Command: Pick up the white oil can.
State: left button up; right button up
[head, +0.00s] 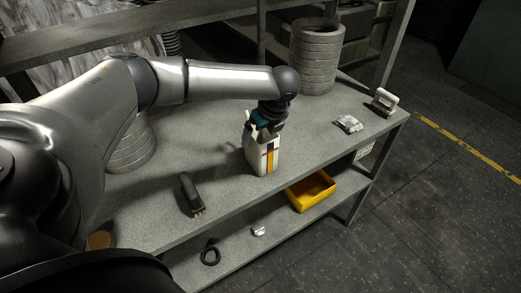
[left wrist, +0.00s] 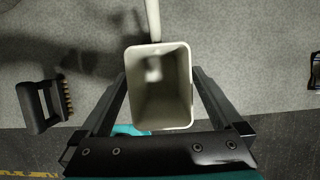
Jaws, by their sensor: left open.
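The white oil can (head: 262,158) stands upright on the grey upper shelf, with an orange stripe and a dark mark on its side. My left gripper (head: 268,122) is over its top, pointing down, and hides part of it. In the left wrist view the can (left wrist: 159,48) shows from above as a pale rectangular shape with a dark hollow inside and a narrow pale part at its far side. The open fingers of my left gripper (left wrist: 158,80) lie on either side of it. Narrow gaps seem to show; I cannot tell whether either finger touches. My right gripper is not in view.
A black brush (head: 189,194) lies left of the can. Stacks of grey rings stand at the back (head: 313,62) and behind my arm (head: 133,148). A silvery packet (head: 347,123) and a pale handled object (head: 384,102) lie right. A yellow bin (head: 310,192) sits lower.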

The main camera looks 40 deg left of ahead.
aim_at(258, 139)
pick_arm(q)
jog(key=x, duration=0.3)
jog(key=shift+a+f, duration=0.1)
jog(key=shift+f, duration=0.1)
jog(key=shift+c, duration=0.2)
jog(key=c, duration=1.4)
jog(key=shift+c, duration=0.6)
jog(key=shift+r, duration=0.1)
jog(key=shift+r, duration=0.1)
